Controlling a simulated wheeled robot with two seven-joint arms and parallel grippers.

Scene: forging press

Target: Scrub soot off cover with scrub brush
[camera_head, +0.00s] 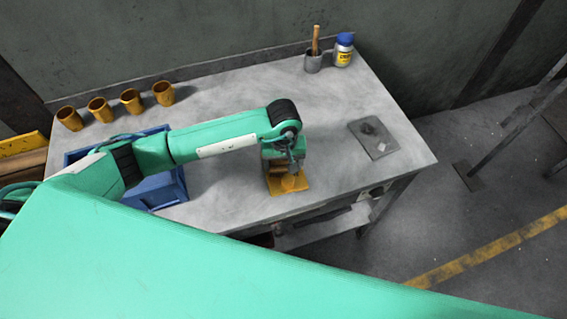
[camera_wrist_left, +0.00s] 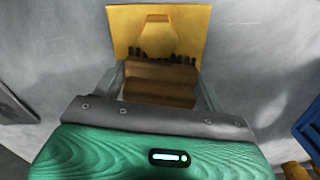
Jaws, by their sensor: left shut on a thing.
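My left gripper (camera_head: 283,163) points down at the front middle of the table. It is shut on a wooden block with dark bristles, which looks like the scrub brush (camera_wrist_left: 160,80). In the left wrist view the brush lies between the two fingers, with its bristles against or just above a yellow plate (camera_wrist_left: 128,27). I cannot tell whether they touch. The yellow plate also shows under the gripper in the head view (camera_head: 296,184). A grey plate with dark patches (camera_head: 383,150), perhaps the sooty cover, lies to the right. My right gripper is out of view.
Several brown cups (camera_head: 133,101) stand along the back left of the grey table (camera_head: 230,92). A blue crate (camera_head: 172,190) is partly behind my left arm. The table's middle is clear.

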